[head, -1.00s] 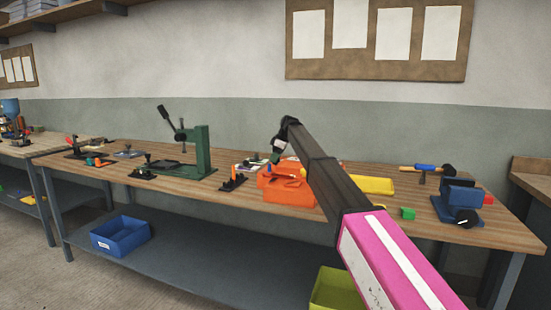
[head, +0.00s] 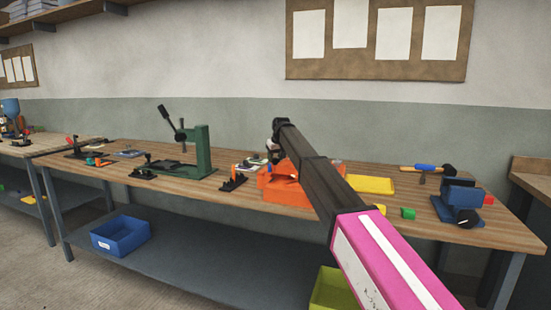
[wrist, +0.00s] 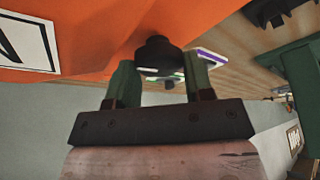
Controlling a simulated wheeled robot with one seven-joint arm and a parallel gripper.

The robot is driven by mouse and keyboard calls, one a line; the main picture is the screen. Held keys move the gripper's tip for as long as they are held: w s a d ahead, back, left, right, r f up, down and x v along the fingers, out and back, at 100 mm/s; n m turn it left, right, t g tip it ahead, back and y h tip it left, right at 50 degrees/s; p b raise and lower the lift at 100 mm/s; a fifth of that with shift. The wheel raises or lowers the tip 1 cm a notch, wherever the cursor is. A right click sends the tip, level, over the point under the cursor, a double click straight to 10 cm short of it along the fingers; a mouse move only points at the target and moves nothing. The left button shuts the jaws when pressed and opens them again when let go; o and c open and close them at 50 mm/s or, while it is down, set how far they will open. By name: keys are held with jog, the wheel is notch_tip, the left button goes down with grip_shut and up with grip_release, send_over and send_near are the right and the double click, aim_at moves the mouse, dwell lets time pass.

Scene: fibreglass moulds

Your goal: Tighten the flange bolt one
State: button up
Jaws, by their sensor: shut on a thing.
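In the wrist view my gripper (wrist: 161,74) has two green fingers on either side of a dark, round-topped piece, which I take to be the flange bolt (wrist: 158,50). It is shut on this piece, right against the orange mould (wrist: 90,40). The bolt's lower part and the exact finger contact are hard to make out. In the head view my gripper (head: 272,152) is small and dark at the arm's far end, beside the orange mould (head: 290,195) on the bench. The bolt cannot be told apart there.
A green press (head: 200,152) stands left on the wooden bench (head: 225,205), with small black clamps nearby. A blue bin (head: 121,236) sits on the lower shelf.

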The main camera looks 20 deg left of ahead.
jog(key=m+h, duration=0.1)
jog(key=m, duration=0.2)
jog(key=m+h, duration=0.1)
jog(key=m, duration=0.3)
jog(key=shift+a+t+h, duration=0.15)
jog(key=shift+t+h, duration=0.25)
jog(key=m+h, duration=0.1)
jog(key=m, duration=0.2)
jog(key=m+h, duration=0.1)
jog(key=m, duration=0.2)
jog(key=shift+m+g, duration=0.3)
jog(key=shift+m, duration=0.1)
jog(key=o, duration=0.6)
jog(key=shift+o, duration=0.2)
jog(key=shift+s, duration=0.1)
